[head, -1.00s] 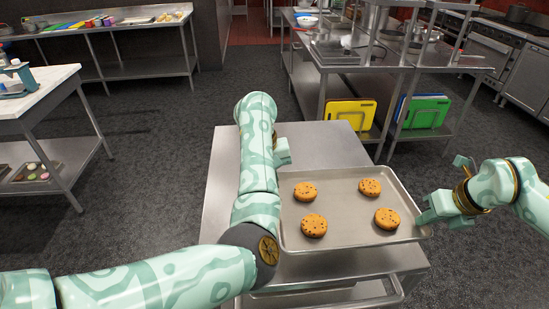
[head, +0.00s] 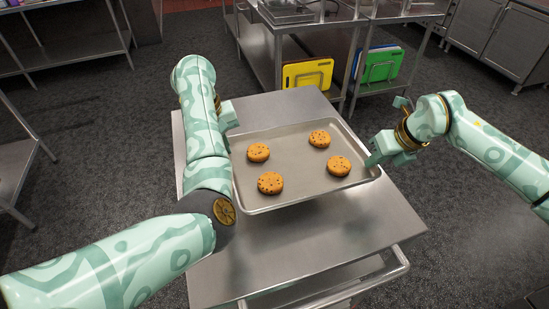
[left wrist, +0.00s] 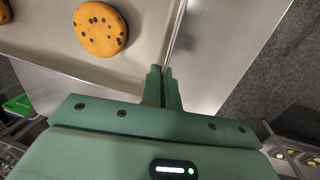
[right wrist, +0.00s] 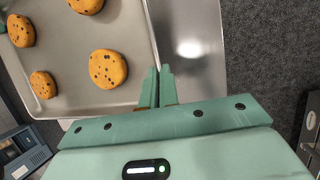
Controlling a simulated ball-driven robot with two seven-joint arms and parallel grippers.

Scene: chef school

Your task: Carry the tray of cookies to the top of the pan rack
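The tray (head: 300,177) is a grey metal sheet with a raised rim and several chocolate-chip cookies (head: 270,183) spread on it. It is level over the steel top of the pan rack (head: 290,245); I cannot tell whether it touches that top. My left gripper (left wrist: 164,80) is shut on the tray's left rim; in the head view my left arm hides part of that side. My right gripper (head: 374,160) is shut on the right rim, and its fingertips (right wrist: 157,80) straddle the edge in the right wrist view.
A handle rail (head: 390,268) runs along the rack's near side. Behind the rack stands a steel table (head: 340,30) with a yellow board (head: 307,73) and a green board (head: 381,64) below. Steel tables (head: 75,50) stand at left. Dark floor is clear at right.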

